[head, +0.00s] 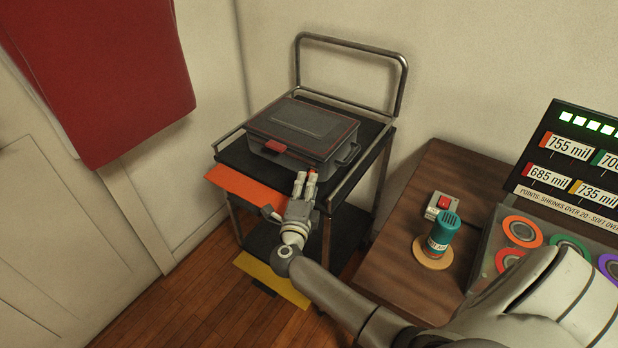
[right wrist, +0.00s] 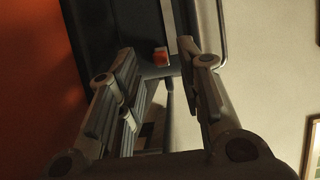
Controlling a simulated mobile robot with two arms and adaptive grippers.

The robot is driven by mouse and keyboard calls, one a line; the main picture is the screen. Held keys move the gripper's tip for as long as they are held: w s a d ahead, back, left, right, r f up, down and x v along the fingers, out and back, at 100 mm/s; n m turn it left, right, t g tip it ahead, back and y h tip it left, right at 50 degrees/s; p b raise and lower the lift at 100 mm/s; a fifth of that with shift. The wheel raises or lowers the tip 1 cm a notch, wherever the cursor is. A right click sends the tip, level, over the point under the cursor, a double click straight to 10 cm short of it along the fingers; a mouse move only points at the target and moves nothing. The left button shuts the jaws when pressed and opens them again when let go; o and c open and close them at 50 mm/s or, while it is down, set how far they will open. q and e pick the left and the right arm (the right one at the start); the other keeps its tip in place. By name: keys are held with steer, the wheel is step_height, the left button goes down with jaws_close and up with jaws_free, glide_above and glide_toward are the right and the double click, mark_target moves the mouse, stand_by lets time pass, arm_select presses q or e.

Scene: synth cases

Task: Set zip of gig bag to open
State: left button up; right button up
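A dark grey case (head: 302,122), seemingly the gig bag, lies with its lid down on the top shelf of a cart. A thin red line runs around its lid, and a red tab (head: 267,147) sits on its front. My right gripper (head: 306,177) is in front of the case's near right side. In the right wrist view its fingers (right wrist: 158,65) stand apart with nothing held. A small orange-red piece (right wrist: 161,57) shows beyond the gap between the fingertips; I cannot tell if it is the zip pull. My left gripper is out of view.
The cart has metal side rails and a tall back handle (head: 350,42). An orange panel (head: 238,188) sticks out at its front. To the right, a wooden table (head: 395,236) holds a red-button box (head: 440,205), a teal can (head: 442,232) and a lit game panel (head: 570,165).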

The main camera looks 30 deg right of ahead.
steer(key=shift+x, duration=1.75)
jaws_close()
